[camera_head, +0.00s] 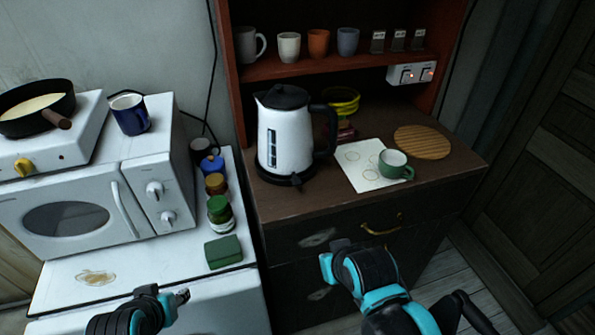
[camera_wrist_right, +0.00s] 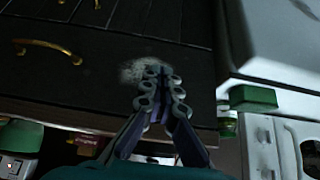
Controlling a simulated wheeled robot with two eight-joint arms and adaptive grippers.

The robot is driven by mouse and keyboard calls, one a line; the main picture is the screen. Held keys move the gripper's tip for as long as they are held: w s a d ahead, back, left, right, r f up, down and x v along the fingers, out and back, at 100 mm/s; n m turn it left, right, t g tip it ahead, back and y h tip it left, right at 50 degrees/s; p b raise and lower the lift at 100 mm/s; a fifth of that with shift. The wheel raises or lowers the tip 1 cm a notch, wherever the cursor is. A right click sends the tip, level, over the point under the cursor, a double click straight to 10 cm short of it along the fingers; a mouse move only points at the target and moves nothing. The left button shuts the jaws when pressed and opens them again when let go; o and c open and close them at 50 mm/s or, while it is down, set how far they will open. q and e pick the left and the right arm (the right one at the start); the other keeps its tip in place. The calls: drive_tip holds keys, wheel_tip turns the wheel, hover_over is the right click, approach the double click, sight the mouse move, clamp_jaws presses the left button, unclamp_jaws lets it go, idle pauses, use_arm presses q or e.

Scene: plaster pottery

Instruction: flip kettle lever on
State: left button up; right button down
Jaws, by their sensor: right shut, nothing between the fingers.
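A white electric kettle (camera_head: 285,140) with a black lid, handle and base stands upright on the dark wooden cabinet top, left of its middle. A small black part juts from the kettle's foot at the front; I cannot tell the lever's position. My right gripper (camera_wrist_right: 162,85) is shut and empty in the wrist view, in front of the dark cabinet drawers. In the head view its arm is below and right of the kettle, apart from it, and its fingers are mostly hidden. My left gripper (camera_head: 181,297) is low in front of the white counter, empty, its opening unclear.
A green mug (camera_head: 394,166) stands on a white sheet (camera_head: 362,178) right of the kettle, near a round woven mat (camera_head: 422,142). A shelf with mugs (camera_head: 289,47) hangs above. A microwave (camera_head: 90,195), jars (camera_head: 219,211) and a green sponge (camera_head: 223,252) are at left.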

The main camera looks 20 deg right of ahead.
drive_tip(key=w+r+g+p, duration=0.1)
drive_tip(key=w+r+p, duration=0.2)
drive_tip(key=r+p, duration=0.35)
drive_tip(key=w+r+p, duration=0.2)
drive_tip(key=r+p, duration=0.4)
drive_tip(key=r, duration=0.2)
wheel_tip(320, 180, up, 12)
drive_tip(key=g+p, duration=0.3)
drive_tip(key=p, duration=1.3)
hover_over(297, 181)
drive_tip(key=s, duration=0.4)
drive_tip(key=shift+f, duration=0.1)
drive_tip(key=shift+f, duration=0.1)
drive_tip(key=b+x, duration=0.1)
drive_tip(key=x, duration=0.5)
drive_tip(key=b+x, duration=0.2)
drive_tip(key=x, duration=0.5)
drive_tip(key=shift+s, duration=0.25)
drive_tip(key=shift+f, duration=0.45)
